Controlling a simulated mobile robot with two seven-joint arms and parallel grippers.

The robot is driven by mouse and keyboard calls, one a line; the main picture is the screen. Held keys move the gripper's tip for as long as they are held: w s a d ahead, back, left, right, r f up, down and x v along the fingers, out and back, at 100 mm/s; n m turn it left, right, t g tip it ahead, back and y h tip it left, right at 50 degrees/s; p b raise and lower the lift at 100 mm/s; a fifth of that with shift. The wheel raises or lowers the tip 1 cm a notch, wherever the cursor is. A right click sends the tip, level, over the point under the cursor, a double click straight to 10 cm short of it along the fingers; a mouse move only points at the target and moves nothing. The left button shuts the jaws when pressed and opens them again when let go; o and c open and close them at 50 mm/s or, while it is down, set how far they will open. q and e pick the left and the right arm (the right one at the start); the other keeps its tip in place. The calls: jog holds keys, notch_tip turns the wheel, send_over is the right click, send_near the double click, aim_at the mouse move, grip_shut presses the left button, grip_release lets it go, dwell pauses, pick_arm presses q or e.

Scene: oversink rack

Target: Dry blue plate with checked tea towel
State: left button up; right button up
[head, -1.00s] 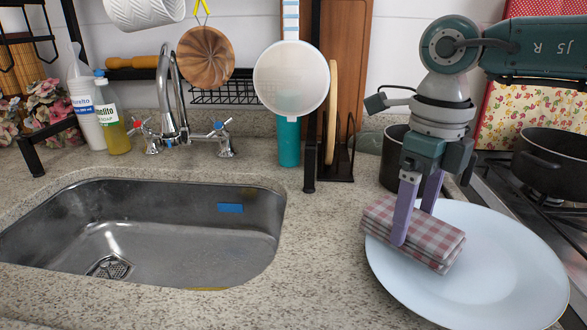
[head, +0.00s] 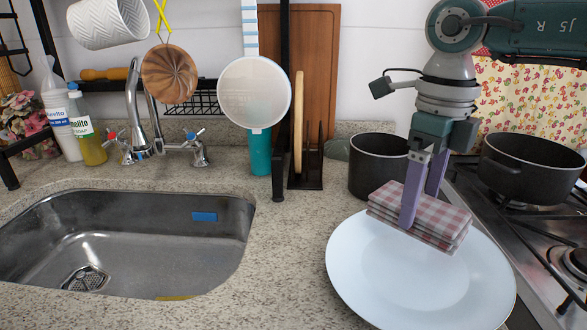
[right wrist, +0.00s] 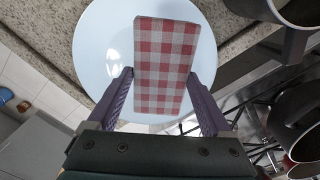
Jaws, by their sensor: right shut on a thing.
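The pale blue plate (head: 380,272) lies on the stone counter at the right of the head view, its near edge close to the picture bottom. The folded red-and-white checked tea towel (head: 446,222) is over its far rim, and appears to rest on it. My right gripper (head: 421,205) points down and is shut on the towel, one finger on each side. In the right wrist view, the towel (right wrist: 165,60) lies between the fingers (right wrist: 160,76), with the plate (right wrist: 98,48) beneath. My left gripper is not in view.
A dark pot (head: 376,172) stands just behind the plate. Another pot (head: 530,170) sits on the stove (head: 490,225) at right. The steel sink (head: 130,250) is at left. Counter between sink and plate is clear.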

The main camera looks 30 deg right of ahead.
notch_tip(320, 180, up, 4)
jog(key=p, duration=0.2)
jog(key=shift+r+p, duration=0.15)
jog(key=shift+p, duration=0.25)
jog(key=shift+r, duration=0.3)
